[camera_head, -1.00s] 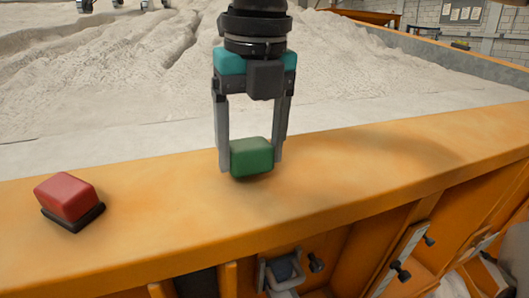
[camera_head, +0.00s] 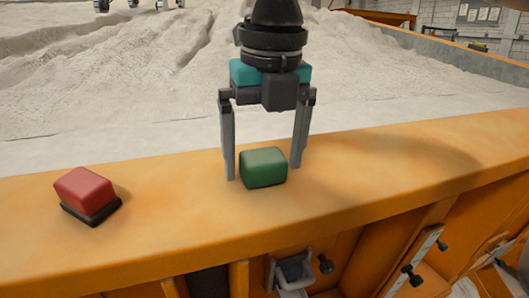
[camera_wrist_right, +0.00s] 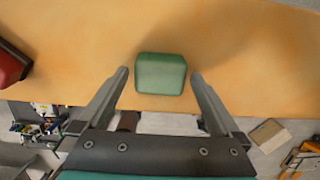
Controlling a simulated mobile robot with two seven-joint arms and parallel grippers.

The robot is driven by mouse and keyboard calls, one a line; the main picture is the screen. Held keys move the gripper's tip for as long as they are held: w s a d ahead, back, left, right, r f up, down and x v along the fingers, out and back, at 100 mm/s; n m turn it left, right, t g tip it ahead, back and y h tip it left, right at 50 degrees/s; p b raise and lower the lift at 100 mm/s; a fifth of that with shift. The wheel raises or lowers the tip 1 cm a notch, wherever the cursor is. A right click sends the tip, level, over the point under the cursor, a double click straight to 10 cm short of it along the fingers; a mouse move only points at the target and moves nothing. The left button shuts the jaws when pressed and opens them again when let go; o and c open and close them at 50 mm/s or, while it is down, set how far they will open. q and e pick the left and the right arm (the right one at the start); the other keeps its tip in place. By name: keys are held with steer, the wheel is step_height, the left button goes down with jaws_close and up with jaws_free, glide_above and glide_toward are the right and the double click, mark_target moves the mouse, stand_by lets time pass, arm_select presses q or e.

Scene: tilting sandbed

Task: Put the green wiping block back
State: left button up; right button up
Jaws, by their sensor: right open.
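The green wiping block (camera_head: 263,168) rests on the orange ledge (camera_head: 370,185) of the sandbed. My right gripper (camera_head: 264,172) is open, with one finger on each side of the block and gaps showing between fingers and block. In the right wrist view the green block (camera_wrist_right: 161,74) lies between and just beyond the open fingertips (camera_wrist_right: 159,75). My left gripper is not in either view.
A red block on a dark base (camera_head: 86,194) sits on the ledge to the left; part of it shows in the wrist view (camera_wrist_right: 10,66). Pale sand (camera_head: 120,90) fills the bed behind. The ledge right of the green block is clear.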

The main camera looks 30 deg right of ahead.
step_height(320, 180, up, 13)
steer(key=s, duration=0.2)
steer(key=shift+a+f, duration=0.2)
steer(key=shift+a, duration=0.05)
stand_by(0.6)
